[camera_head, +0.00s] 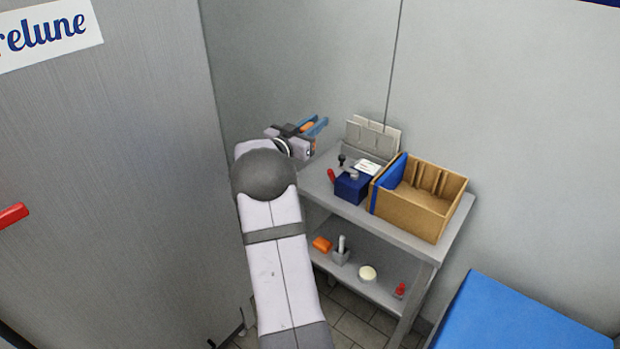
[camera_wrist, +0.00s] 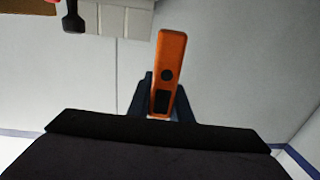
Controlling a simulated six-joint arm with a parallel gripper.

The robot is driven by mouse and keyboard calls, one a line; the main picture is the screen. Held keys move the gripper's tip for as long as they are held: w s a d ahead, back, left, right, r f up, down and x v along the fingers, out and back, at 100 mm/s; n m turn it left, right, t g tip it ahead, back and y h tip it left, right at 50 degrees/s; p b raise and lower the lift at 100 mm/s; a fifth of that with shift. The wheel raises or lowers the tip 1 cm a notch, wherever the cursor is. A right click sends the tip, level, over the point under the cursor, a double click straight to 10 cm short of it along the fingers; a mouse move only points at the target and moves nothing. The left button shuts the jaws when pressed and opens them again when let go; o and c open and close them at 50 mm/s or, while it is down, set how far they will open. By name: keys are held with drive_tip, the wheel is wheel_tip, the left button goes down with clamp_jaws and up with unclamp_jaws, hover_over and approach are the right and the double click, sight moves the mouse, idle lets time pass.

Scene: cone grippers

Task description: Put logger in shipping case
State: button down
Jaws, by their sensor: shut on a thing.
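The logger is an orange bar-shaped device with a dark round button and a dark small window, and it shows in the wrist view (camera_wrist: 172,52). My gripper (camera_head: 314,127), with blue fingers, is shut on it, and a bit of the orange logger (camera_head: 308,127) shows between the fingers in the head view. It is held in the air at the back left of the shelf unit. An open tan case (camera_head: 452,190) with a blue inner side and ribbed walls stands on the top shelf at the right, apart from my gripper. It looks like the shipping case.
A dark blue box (camera_head: 350,188), a red-handled item (camera_head: 331,176), a small black-topped item (camera_head: 341,160) and a grey upright rack (camera_head: 372,138) share the top shelf (camera_head: 396,232). An orange item (camera_head: 321,244) lies on the lower shelf. A large grey panel (camera_head: 120,180) fills the left.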

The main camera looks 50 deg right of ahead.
drive_tip(key=shift+s+d+r+m+g, duration=0.15)
drive_tip(key=shift+s+m+g, duration=0.25)
drive_tip(key=shift+s+g, duration=0.2)
drive_tip(key=shift+f+p, duration=0.7)
drive_tip(key=shift+f, duration=4.1)
drive_tip(key=shift+f, duration=0.2)
drive_tip(key=c, duration=1.6)
unclamp_jaws()
drive_tip(key=a+b, duration=0.2)
drive_tip(key=a, duration=0.4)
drive_tip(key=shift+w, duration=0.15)
drive_tip(key=shift+o, duration=0.4)
drive_tip(key=shift+a+r, duration=0.1)
drive_tip(key=shift+a, duration=0.65)
